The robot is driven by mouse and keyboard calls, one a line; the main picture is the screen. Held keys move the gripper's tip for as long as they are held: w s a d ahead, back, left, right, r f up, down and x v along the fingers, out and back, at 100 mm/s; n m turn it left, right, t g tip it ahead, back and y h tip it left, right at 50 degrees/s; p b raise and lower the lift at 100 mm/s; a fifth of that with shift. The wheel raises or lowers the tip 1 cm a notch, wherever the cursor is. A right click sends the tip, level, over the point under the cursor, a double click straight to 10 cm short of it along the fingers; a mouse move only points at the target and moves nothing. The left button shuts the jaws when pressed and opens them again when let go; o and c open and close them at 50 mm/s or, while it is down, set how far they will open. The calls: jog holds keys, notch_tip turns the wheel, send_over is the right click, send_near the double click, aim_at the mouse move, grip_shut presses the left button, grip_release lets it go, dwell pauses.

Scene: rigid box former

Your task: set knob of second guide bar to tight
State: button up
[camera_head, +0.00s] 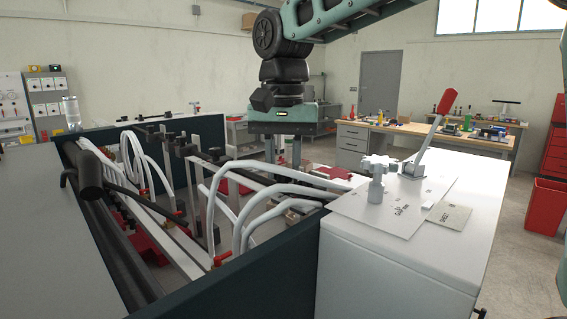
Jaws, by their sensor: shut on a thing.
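My gripper (283,160) hangs fingers down over the far side of the box former, at the picture's middle. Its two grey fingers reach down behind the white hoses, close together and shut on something. The thing between the fingertips is hidden, so I cannot tell its shape or setting; it may be a guide bar knob. Dark guide bars (232,170) with black clamp blocks run across the machine bed to the left of and below my gripper. Which bar is the second is not clear from this view.
Arched white hoses (262,192) stand in front of the gripper. Dark side walls (245,268) enclose the bed. A workbench (420,140) stands far behind.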

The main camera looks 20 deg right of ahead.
aim_at(284, 172)
jog(key=o, duration=1)
notch_tip(284, 172, up, 18)
jog(key=shift+f, duration=0.25)
jog(key=shift+s, duration=0.1)
